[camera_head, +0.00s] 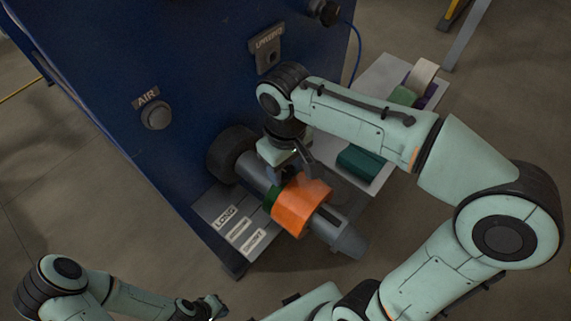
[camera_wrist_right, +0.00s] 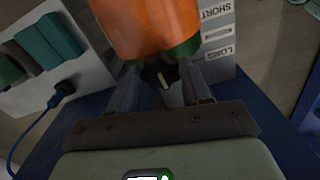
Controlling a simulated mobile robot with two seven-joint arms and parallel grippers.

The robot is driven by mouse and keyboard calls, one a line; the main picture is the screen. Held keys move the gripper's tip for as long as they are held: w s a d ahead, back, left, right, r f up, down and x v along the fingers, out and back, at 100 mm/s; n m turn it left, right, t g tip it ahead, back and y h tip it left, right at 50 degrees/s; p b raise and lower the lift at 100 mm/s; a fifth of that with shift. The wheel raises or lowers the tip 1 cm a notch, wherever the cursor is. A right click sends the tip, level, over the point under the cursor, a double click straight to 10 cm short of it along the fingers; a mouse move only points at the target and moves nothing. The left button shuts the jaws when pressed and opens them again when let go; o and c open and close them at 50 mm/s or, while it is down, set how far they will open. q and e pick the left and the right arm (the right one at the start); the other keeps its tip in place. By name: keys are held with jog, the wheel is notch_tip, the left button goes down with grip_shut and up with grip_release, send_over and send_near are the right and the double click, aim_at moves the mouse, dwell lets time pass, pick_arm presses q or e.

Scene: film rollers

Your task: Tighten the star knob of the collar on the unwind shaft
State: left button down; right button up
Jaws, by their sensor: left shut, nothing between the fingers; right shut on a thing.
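The grey unwind shaft (camera_head: 342,236) sticks out of the blue machine toward the lower right. An orange roll (camera_head: 301,206) with a green edge sits around it. My right gripper (camera_head: 290,168) is over the shaft, on the machine side of the roll. In the right wrist view, the black star knob (camera_wrist_right: 160,73) is between my right gripper's fingers (camera_wrist_right: 162,82), just below the orange roll (camera_wrist_right: 155,28). The fingers are shut on the knob. The collar itself is mostly hidden by the gripper. My left gripper (camera_head: 213,306) is shut and empty at the bottom left, away from the shaft.
The blue machine (camera_head: 190,60) has a round AIR button (camera_head: 156,115) and an UNWIND label. A black round flange (camera_head: 230,148) is at the shaft's base. A plate with LONG and SHORT labels (camera_head: 240,228) lies below.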

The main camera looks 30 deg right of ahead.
aim_at(285, 170)
dwell(0.4)
jog(key=o, duration=1.1)
jog(key=shift+c, duration=0.2)
pick_arm(q)
jog(key=shift+t, duration=0.3)
jog(key=w+r+p, duration=0.1)
jog(key=w, duration=0.1)
jog(key=w+r+p, duration=0.1)
jog(key=r, duration=0.1)
jog(key=shift+w+r+p, duration=0.2)
jog(key=shift+w+p, duration=0.1)
jog(key=shift+w, duration=0.1)
pick_arm(e)
notch_tip(285, 170, up, 14)
jog(key=shift+f, duration=0.25)
pick_arm(q)
jog(key=shift+s, duration=0.1)
